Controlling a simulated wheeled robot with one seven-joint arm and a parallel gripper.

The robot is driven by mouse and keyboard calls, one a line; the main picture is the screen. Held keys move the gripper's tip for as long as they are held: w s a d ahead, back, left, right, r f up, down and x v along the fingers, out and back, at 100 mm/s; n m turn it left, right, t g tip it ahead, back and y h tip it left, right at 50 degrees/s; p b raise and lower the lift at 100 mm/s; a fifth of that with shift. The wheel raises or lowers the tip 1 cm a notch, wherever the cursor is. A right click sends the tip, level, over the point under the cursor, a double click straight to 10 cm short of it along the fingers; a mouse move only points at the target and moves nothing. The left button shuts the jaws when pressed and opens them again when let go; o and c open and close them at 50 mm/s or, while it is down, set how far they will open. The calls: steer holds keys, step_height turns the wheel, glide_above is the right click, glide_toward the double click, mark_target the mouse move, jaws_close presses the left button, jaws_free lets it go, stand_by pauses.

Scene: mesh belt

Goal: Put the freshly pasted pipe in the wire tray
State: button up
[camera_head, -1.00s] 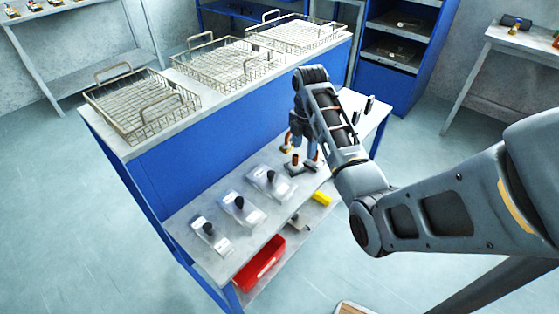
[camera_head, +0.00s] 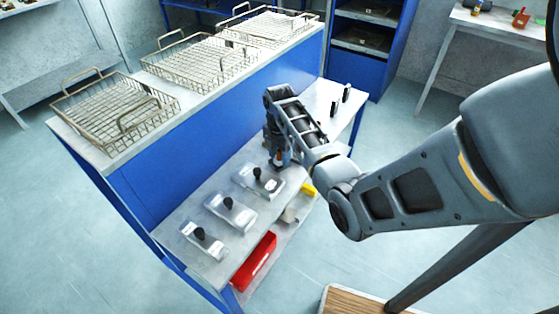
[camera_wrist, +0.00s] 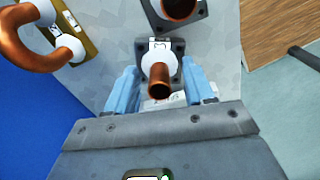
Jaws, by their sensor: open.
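In the wrist view, my gripper (camera_wrist: 160,88) is open, with one blue finger on each side of a short upright copper pipe (camera_wrist: 160,82). The pipe has a white ring and stands in a dark square base (camera_wrist: 145,48). I cannot tell whether the fingers touch it. Another copper pipe (camera_wrist: 180,8) stands in a dark base beyond it. A bent copper pipe (camera_wrist: 30,58) with white rings sits in a brass-coloured holder at left. In the head view, my gripper (camera_head: 277,155) is low over the bench shelf and hides most of the pipes. Three wire trays (camera_head: 122,118) stand on the upper ledge.
Several clear blocks with black knobs (camera_head: 228,204) line the shelf left of my gripper. A red bin (camera_head: 252,262) and a yellow item (camera_head: 308,189) are below. Two small dark upright items (camera_head: 340,98) stand at the shelf's far end.

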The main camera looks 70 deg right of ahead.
steer(key=shift+c, duration=0.5)
jaws_close()
